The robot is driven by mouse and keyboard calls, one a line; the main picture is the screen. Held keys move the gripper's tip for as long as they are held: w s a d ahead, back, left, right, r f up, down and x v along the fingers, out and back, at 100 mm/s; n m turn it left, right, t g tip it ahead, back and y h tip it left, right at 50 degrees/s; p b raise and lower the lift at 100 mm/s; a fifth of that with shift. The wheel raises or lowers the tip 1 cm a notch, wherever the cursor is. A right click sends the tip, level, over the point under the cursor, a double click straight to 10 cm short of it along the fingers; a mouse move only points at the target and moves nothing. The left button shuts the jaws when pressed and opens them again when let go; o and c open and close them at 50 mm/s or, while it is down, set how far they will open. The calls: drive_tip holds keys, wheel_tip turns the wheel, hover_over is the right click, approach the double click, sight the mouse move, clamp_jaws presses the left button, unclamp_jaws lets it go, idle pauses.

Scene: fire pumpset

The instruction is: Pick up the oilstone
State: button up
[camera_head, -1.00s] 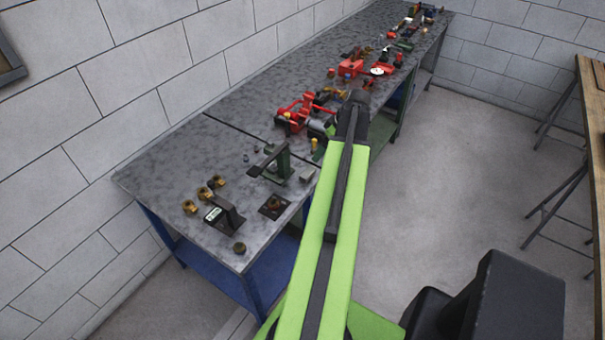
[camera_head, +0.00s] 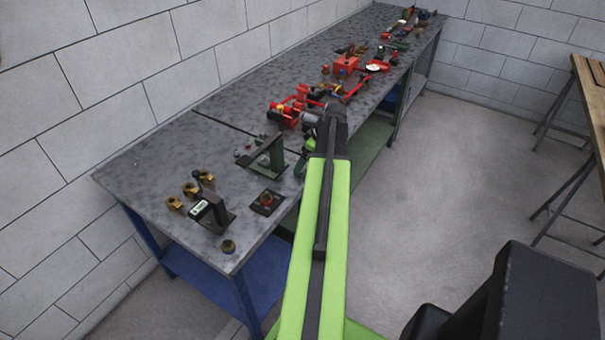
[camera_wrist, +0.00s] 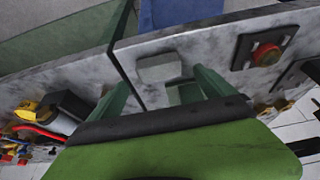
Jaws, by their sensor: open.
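The oilstone appears to be the small pale grey block (camera_wrist: 160,68) lying on the grey bench top near its edge in the wrist view. My gripper (camera_wrist: 163,84) is open, with its two green fingers pointing down toward the bench on either side of the block. I cannot tell how far above it they are. In the head view my gripper (camera_head: 304,160) is partly hidden behind my arm at the bench's front edge, and the block is hidden there.
A green stand with a dark lever (camera_head: 272,155) is close left of my gripper. Red pump parts (camera_head: 295,104) lie farther along the bench (camera_head: 150,170).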

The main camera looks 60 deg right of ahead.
drive_tip(key=b+x, duration=0.2)
drive_tip(key=x, duration=0.1)
drive_tip(key=shift+f, duration=0.4)
drive_tip(key=shift+r, duration=0.15)
drive_tip(key=c, duration=1.6)
drive_tip(key=shift+c, duration=0.2)
drive_tip(key=shift+r, duration=0.1)
drive_tip(key=r+p, duration=0.5)
drive_tip(key=shift+s+a, duration=0.1)
drive_tip(key=shift+s, duration=0.3)
drive_tip(key=s+a+r+p, duration=0.2)
drive_tip(key=s+r+p, duration=0.3)
drive_tip(key=s, duration=0.5)
drive_tip(key=shift+s+r+p, duration=0.35)
drive_tip(key=shift+r+p, duration=0.05)
drive_tip(key=shift+p, duration=0.05)
